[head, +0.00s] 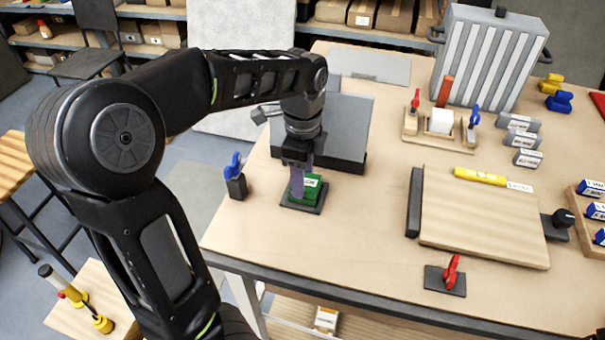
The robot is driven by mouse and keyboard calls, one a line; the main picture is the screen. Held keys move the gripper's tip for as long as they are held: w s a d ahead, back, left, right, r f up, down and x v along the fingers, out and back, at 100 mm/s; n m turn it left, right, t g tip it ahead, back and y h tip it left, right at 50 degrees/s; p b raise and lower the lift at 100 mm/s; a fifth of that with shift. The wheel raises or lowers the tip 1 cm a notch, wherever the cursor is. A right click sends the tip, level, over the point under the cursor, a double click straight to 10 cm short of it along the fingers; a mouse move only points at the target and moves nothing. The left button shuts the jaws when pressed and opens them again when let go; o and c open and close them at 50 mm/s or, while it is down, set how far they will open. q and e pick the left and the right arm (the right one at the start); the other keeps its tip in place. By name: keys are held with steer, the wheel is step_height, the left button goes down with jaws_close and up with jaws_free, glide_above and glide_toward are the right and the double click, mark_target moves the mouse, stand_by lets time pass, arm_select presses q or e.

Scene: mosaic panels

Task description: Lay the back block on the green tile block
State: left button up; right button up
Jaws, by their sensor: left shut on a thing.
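A green block (313,189) with a white label stands over a small dark square base (304,208) near the table's front left. The label is partly hidden; its visible letters seem to end in "CK". I cannot tell whether the green is one block or two stacked. My left gripper (301,180) points down, shut on the green labelled block, with a purplish finger in front of it. Any gap between the block and what lies below is hidden. My right gripper is not in view.
A dark grey box (345,125) stands right behind the left gripper. A blue clamp on a dark stand (236,185) is to its left. A wooden board (480,215), a red clamp (450,275) and grey labelled blocks (522,139) lie to the right. Table between gripper and board is clear.

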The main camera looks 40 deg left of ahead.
arm_select(q)
steer(key=shift+f, duration=0.2)
steer(key=o, duration=1.3)
steer(key=shift+o, duration=0.2)
